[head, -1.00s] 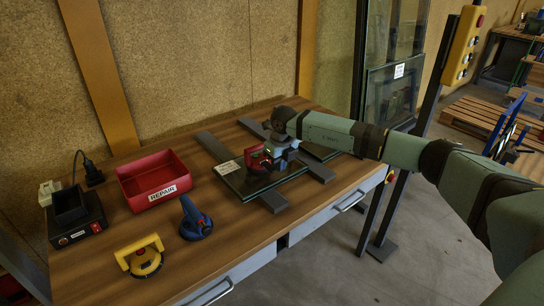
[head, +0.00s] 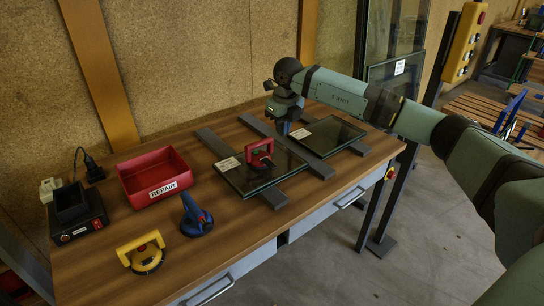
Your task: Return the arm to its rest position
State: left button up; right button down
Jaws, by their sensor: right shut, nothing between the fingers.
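My right arm comes in from the right, and my right gripper (head: 283,127) points down above the table's back part, behind the red suction lifter. It is shut and empty. The red suction lifter (head: 260,153) sits upright on the left glass pane (head: 245,178), apart from my gripper. A second glass pane (head: 328,136) lies to the right, close to my gripper. Both panes rest on dark bars (head: 320,170) on the wooden table (head: 240,219). The fingertips are small and dark. My left gripper is not in view.
A red REPAIR bin (head: 152,171), a blue suction lifter (head: 196,216), a yellow suction lifter (head: 142,254) and a black charger box (head: 76,216) stand on the left of the table. Upright glass and a post with a yellow control box (head: 464,43) stand at the right.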

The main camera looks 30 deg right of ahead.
jog(key=shift+r, duration=0.45)
